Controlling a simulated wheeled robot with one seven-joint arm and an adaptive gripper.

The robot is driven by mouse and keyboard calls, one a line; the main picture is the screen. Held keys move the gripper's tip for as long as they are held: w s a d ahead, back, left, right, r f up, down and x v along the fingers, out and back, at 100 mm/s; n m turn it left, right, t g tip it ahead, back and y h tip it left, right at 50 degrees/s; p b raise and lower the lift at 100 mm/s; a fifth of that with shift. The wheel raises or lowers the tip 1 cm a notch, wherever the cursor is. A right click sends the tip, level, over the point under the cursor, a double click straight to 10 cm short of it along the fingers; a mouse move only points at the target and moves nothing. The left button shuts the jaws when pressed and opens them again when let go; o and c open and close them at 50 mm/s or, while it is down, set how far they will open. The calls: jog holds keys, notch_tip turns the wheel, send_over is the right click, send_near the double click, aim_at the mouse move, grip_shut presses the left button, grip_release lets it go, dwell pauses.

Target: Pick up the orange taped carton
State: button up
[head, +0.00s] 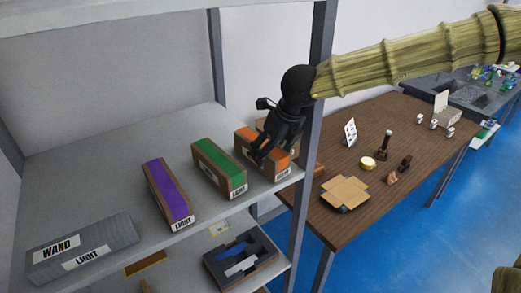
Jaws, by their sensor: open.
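The orange taped carton (278,170) is a brown box with an orange strip along its top and a white label on its front. It stands on the grey shelf (120,150), near the shelf's right end and the upright post. My black gripper (263,154) is open and reaches down from the upper right over this carton. Its fingers cover part of the carton's top and front in the head view. Whether the fingers touch the carton or sit around it cannot be told.
A green taped carton (228,176) stands close on the left, then a purple taped carton (171,202). A grey WAND box (83,250) lies at the front left. A metal post (312,130) rises by the shelf's right end. A wooden table (420,150) is beyond it.

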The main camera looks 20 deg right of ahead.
jog(key=shift+x, duration=1.05)
jog(key=c, duration=1.5)
jog(key=shift+c, duration=0.2)
